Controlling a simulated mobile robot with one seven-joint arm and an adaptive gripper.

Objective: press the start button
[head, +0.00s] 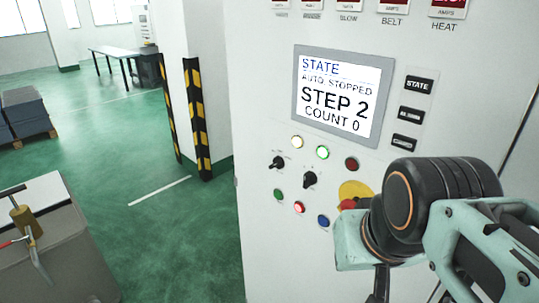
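The control panel (262,222) is a tall pale cabinet face. It carries a group of small round buttons and lamps below a screen. A green button (278,194) sits at the lower left of the group, and a lit green one (322,152) sits at the top. Their small labels are too blurred to read, so I cannot tell which is the start button. A red button (299,207) and a blue button (323,221) are in the lower row. My teal and black arm covers the panel's lower right. My gripper's fingers cannot be made out clearly.
The screen (338,97) reads AUTO STOPPED, STEP 2, COUNT 0. Two black selector knobs (309,179) stick out among the buttons. A red button on a yellow plate (353,191) is partly behind my arm. A grey box (62,240) stands at lower left. Green floor is open between.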

